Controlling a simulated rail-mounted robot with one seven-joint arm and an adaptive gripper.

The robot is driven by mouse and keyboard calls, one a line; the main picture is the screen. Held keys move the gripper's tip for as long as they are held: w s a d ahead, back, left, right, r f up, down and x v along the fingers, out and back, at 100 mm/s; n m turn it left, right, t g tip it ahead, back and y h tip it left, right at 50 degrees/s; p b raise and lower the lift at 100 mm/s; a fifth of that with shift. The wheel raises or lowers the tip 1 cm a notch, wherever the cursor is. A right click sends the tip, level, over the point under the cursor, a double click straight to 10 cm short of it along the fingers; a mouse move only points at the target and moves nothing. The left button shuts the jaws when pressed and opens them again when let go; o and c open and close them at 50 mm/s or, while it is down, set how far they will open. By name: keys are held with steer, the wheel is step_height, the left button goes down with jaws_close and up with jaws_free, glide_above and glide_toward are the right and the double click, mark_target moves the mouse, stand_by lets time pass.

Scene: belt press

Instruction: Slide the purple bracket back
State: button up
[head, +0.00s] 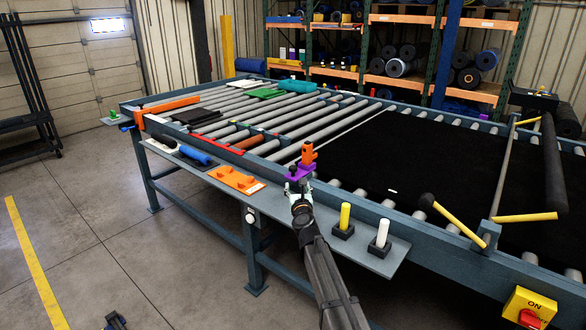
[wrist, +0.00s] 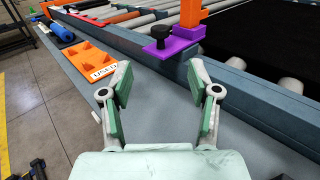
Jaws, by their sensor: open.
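The purple bracket (head: 299,173) sits on the near side rail of the roller table, with an orange upright block (head: 308,153) on it. In the wrist view the purple bracket (wrist: 176,44) is ahead of my gripper, slightly right of centre, with a black knob (wrist: 160,33) on its near part. My gripper (head: 298,187) is just in front of the bracket in the head view. In the wrist view my gripper (wrist: 158,85) has its two green-padded fingers apart with nothing between them, short of the bracket and not touching it.
An orange plate (head: 236,179) lies on the side shelf (head: 378,255), left of my gripper. Yellow (head: 345,215) and white (head: 382,232) handles stand in black holders to the right. The black belt (head: 400,160) covers the rollers beyond. A yellow ON switch box (head: 530,308) is at lower right.

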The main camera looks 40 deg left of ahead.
mark_target(294, 169)
steer(key=p+x, duration=0.2)
steer(key=x, duration=1.4)
steer(key=shift+w+f, duration=0.1)
steer(key=shift+c, duration=0.3)
jaws_close()
